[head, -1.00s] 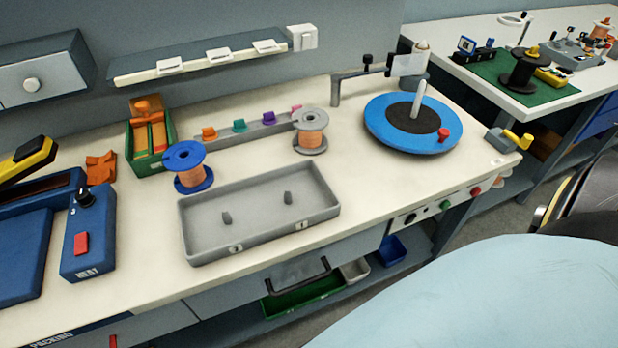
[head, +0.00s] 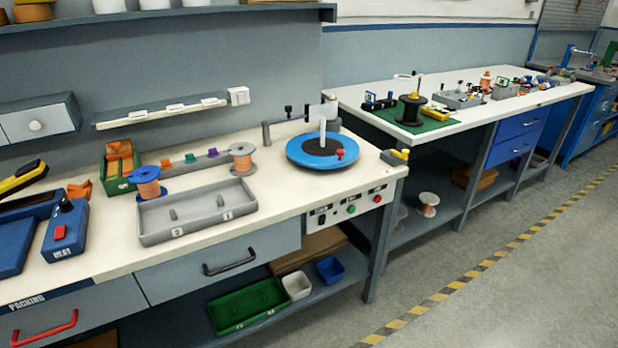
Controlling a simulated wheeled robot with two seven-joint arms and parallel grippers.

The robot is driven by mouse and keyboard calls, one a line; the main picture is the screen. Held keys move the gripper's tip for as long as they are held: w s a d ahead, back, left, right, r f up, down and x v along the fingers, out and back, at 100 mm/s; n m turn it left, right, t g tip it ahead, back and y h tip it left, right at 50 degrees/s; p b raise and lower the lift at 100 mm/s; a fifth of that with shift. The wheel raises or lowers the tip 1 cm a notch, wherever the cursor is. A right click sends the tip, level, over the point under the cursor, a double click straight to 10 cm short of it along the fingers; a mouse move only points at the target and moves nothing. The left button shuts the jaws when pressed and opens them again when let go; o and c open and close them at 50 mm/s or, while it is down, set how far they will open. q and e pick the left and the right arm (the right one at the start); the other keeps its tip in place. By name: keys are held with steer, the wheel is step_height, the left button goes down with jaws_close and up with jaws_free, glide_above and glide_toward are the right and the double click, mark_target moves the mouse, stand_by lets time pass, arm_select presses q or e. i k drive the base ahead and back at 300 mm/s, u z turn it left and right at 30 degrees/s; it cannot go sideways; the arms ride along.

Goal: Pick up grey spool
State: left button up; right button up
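A grey spool (head: 241,157) wound with copper-coloured wire stands upright on the white bench, at the back right corner of the grey tray (head: 152,236). I cannot tell whether it touches the tray. A blue spool (head: 146,182) with similar wire stands at the tray's back left. The tray has two short pegs and numbered labels on its front, with no spool on the pegs. Neither of my grippers shows in the head view.
A blue turntable (head: 301,157) with a white post stands right of the grey spool. A rack of coloured clips (head: 190,159) and a green box (head: 113,180) are behind the tray. Shelf bins (head: 240,305) sit below. A second bench (head: 464,123) and open floor lie right.

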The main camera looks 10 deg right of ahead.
mark_target(242, 165)
steer(key=u, duration=0.9)
steer(key=i, duration=1)
steer(key=z, duration=0.65)
steer(key=i, duration=0.55)
steer(key=z, duration=0.7)
